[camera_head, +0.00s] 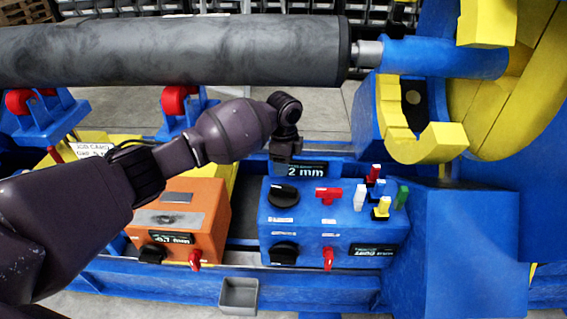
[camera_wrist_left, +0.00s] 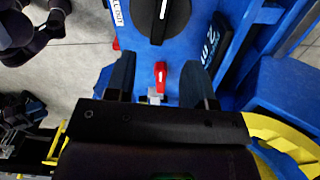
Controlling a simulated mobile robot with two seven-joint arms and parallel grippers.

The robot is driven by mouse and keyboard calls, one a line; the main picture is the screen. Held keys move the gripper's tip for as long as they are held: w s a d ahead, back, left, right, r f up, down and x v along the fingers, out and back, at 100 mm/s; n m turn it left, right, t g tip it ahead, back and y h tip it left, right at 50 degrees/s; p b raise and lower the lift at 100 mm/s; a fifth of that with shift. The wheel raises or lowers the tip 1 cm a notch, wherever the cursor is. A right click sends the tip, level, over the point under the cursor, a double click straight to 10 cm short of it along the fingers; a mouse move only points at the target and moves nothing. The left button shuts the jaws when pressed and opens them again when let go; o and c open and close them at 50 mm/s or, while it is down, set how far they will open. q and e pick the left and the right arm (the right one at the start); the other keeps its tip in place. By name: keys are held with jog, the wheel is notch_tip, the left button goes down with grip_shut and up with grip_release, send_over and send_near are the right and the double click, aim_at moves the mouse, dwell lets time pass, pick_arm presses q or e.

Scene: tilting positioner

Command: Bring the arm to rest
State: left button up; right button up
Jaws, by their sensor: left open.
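My left arm (camera_head: 225,133) comes in from the left in the head view, bent at the wrist. Its gripper (camera_head: 286,160) hangs down at the back edge of the blue control box (camera_head: 305,240), close to the "2 mm" display (camera_head: 313,171). Its fingertips are hard to make out there. In the left wrist view, the gripper (camera_wrist_left: 158,85) is open, with its two dark fingers apart. A red handle (camera_wrist_left: 160,75) shows between them, with a black knob (camera_wrist_left: 160,18) beyond. I cannot tell whether the fingers touch anything. My right gripper is not in view.
An orange control box (camera_head: 205,215) stands left of the blue one. Coloured levers (camera_head: 381,195) stand up on the blue box. A large dark cylinder (camera_head: 180,52) spans the back. The blue and yellow positioner (camera_head: 425,140) stands right. A small grey bin (camera_head: 239,295) hangs in front.

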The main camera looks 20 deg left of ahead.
pick_arm(q)
jog(key=w+d+r+n+t+h, duration=0.45)
jog(key=d+r+t, duration=0.25)
jog(key=d+t, duration=0.2)
jog(key=s+a+f+n+y, duration=0.1)
jog(key=s+a+f+n, duration=0.2)
jog(key=s, duration=1.1)
jog(key=s+a+f+n+t+y, duration=0.1)
jog(key=s+a+f+n+y, duration=0.1)
jog(key=s+a+f+n, duration=0.2)
jog(key=s+a+f+n+t+y+p, duration=0.1)
jog(key=s+a+f+n, duration=0.3)
jog(key=s, duration=2)
jog(key=a+f, duration=0.5)
jog(key=f, duration=0.4)
jog(key=shift+s+f, duration=0.2)
